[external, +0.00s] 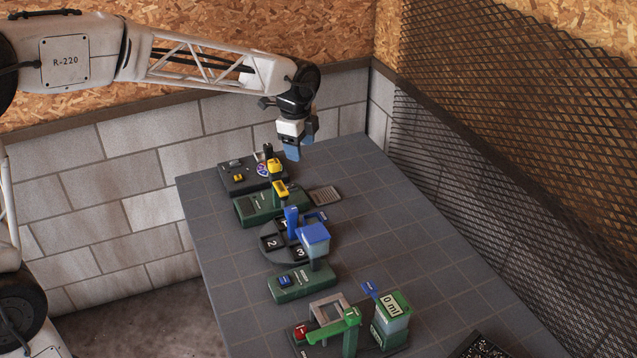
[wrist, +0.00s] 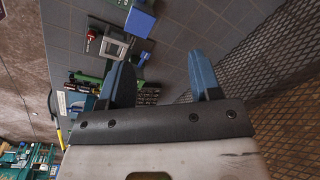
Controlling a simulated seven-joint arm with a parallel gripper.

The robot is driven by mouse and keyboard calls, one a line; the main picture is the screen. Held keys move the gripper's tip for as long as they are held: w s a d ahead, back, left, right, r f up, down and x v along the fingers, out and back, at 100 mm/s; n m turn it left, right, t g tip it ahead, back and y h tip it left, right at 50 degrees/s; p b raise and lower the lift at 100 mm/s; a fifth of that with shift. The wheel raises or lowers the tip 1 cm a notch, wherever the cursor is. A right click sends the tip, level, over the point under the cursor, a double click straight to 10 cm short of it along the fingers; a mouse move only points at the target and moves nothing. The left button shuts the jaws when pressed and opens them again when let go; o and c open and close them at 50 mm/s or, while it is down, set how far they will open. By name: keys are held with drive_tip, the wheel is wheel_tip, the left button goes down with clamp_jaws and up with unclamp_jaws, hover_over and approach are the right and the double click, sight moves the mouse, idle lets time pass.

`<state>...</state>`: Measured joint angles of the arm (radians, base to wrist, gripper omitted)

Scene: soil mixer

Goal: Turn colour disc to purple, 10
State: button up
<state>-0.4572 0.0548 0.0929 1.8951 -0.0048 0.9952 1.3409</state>
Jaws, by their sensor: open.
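The colour disc (external: 263,170) is a small round wheel with coloured segments on the dark module (external: 238,182) at the far end of the table. The disc's setting is too small to read. My gripper (external: 292,155) hangs above the table's far end, just right of and above the disc, apart from it. In the wrist view my gripper (wrist: 160,62) shows two blue fingers spread apart with nothing between them. I cannot make out the disc in the wrist view.
A green module (external: 258,208) with a yellow top stands in front of the disc's module. Nearer are a numbered turntable (external: 270,246) with blue parts, another green module (external: 303,284), and a green container marked 0 ml (external: 391,318). A mesh wall (external: 480,190) borders the right side.

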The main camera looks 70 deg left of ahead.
drive_tip(key=w+a+f+m, duration=0.2)
drive_tip(key=w+a+f, duration=0.15)
drive_tip(key=a, duration=0.85)
drive_tip(key=w+a+f+m, duration=0.25)
drive_tip(key=a+f, duration=0.25)
drive_tip(key=a, duration=0.6)
drive_tip(key=a+f+m, duration=0.1)
drive_tip(key=a+f, duration=0.2)
drive_tip(key=a, duration=0.3)
drive_tip(key=s+a+f+m, duration=0.1)
drive_tip(key=a+f, duration=0.3)
drive_tip(key=a, duration=0.3)
drive_tip(key=a+f+m+g, duration=0.1)
drive_tip(key=a+f, duration=0.3)
drive_tip(key=a, duration=0.3)
drive_tip(key=shift+s+a+f, duration=0.25)
drive_tip(key=shift+f, duration=0.1)
drive_tip(key=shift+f, duration=3.8)
drive_tip(key=c, duration=0.9)
